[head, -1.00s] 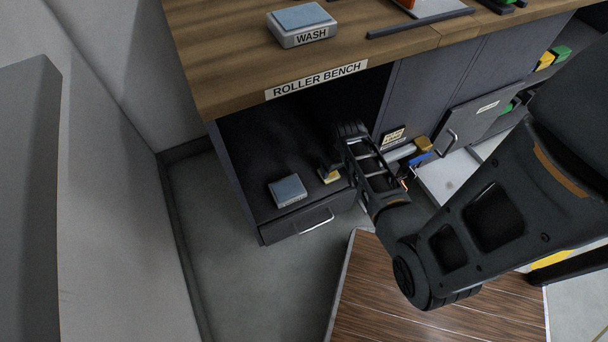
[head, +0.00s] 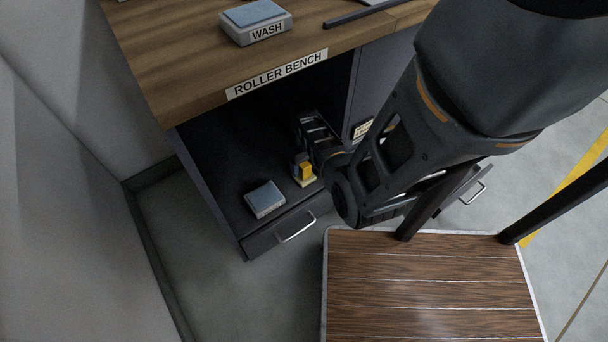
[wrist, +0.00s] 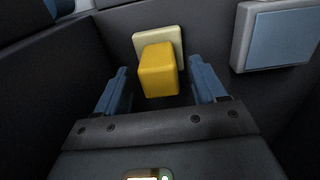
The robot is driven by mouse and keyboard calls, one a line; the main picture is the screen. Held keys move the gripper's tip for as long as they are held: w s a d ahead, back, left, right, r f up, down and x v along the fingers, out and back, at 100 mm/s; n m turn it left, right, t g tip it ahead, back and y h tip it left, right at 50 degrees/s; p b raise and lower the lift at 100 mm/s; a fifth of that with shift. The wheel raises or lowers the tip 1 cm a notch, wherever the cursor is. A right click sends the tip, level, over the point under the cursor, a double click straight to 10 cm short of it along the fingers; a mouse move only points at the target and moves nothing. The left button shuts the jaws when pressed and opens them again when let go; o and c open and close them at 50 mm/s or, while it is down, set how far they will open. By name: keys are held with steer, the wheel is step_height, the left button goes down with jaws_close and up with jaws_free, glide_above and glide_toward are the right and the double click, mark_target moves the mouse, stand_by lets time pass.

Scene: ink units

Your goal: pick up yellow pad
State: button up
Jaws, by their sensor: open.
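The yellow pad (head: 306,171) is a yellow block on a pale cream base (head: 304,182), standing in the dark open compartment under the roller bench. In the wrist view the yellow pad (wrist: 158,72) is in the middle, with the cream base (wrist: 144,40) behind it. My gripper (wrist: 160,88) is open, with one blue finger to the left of the yellow block and one to the right. Gaps show on both sides, and I see no contact. In the head view my gripper (head: 303,155) is close beside the pad, its fingers partly hidden.
A grey box with a blue top (head: 265,199) sits left of the pad in the compartment; it also shows at the right in the wrist view (wrist: 277,38). The WASH box (head: 256,22) is on the wooden bench top (head: 170,60). A drawer (head: 285,235) is below.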

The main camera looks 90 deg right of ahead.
steer(key=shift+f, duration=0.4)
steer(key=c, duration=1.2)
steer(key=shift+o, duration=0.2)
step_height(320, 180, up, 10)
steer(key=p, duration=0.3)
